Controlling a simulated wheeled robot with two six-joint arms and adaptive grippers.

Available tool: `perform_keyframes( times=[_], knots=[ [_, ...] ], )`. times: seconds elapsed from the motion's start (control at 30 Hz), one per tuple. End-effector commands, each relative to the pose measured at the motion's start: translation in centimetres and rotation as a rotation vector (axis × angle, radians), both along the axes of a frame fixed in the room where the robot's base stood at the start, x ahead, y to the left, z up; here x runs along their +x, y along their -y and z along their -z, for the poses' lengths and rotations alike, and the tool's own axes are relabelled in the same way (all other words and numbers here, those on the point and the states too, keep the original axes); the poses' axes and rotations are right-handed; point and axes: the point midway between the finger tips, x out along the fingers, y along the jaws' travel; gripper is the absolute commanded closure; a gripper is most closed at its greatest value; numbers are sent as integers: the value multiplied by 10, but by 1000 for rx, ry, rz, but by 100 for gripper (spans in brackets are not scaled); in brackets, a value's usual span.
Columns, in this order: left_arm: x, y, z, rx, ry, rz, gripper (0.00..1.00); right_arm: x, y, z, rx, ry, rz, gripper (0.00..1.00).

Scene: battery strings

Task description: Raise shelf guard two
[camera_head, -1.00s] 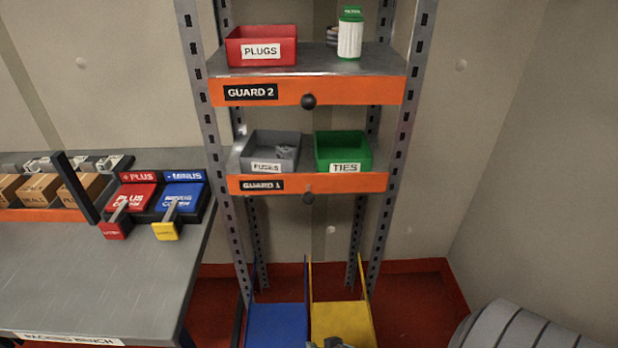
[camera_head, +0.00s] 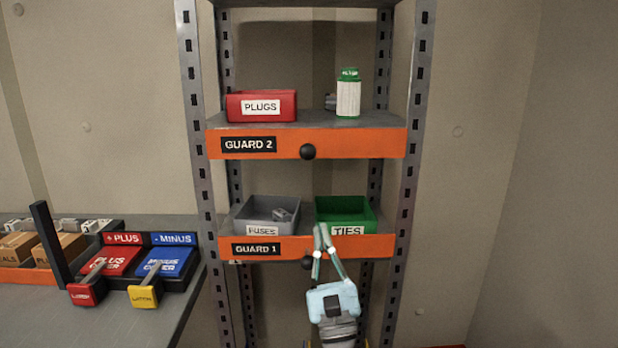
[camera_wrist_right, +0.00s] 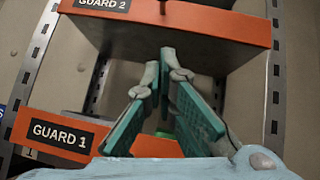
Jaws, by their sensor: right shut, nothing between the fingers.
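Shelf guard two (camera_head: 360,144) is an orange board labelled GUARD 2 along the front of the upper shelf, with a round black knob (camera_head: 308,152) at its middle. Its top edge sits about level with the shelf surface. It also shows at the top of the right wrist view (camera_wrist_right: 215,24). My right gripper (camera_head: 321,228) is shut and empty, pointing up in front of guard one (camera_head: 370,246), below guard two and its knob. In the right wrist view, its fingertips (camera_wrist_right: 167,56) meet below guard two. My left gripper is not in view.
The upper shelf holds a red PLUGS bin (camera_head: 261,106) and a green-capped container (camera_head: 348,95). The lower shelf holds a grey FUSES bin (camera_head: 266,213) and a green TIES bin (camera_head: 345,214). Guard one has its own knob (camera_head: 307,263). A bench (camera_head: 180,300) stands left.

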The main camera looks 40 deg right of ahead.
Motion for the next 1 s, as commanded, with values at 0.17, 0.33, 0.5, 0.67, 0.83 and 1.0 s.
perform_keyframes(
  times=[0.17,0.33,0.5,0.67,0.83,1.0],
  knots=[
    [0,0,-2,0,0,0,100,4,2,-4,-2,-1,1,100],
    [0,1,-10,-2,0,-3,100,20,9,-23,-4,-1,3,100],
    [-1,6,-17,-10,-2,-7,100,44,21,-49,-4,-1,3,100],
    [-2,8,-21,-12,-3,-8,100,66,32,-72,-3,-2,3,100],
    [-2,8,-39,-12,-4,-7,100,69,27,-101,-2,-3,1,100],
    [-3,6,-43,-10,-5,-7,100,70,25,-109,-4,-3,2,100]
  ],
)
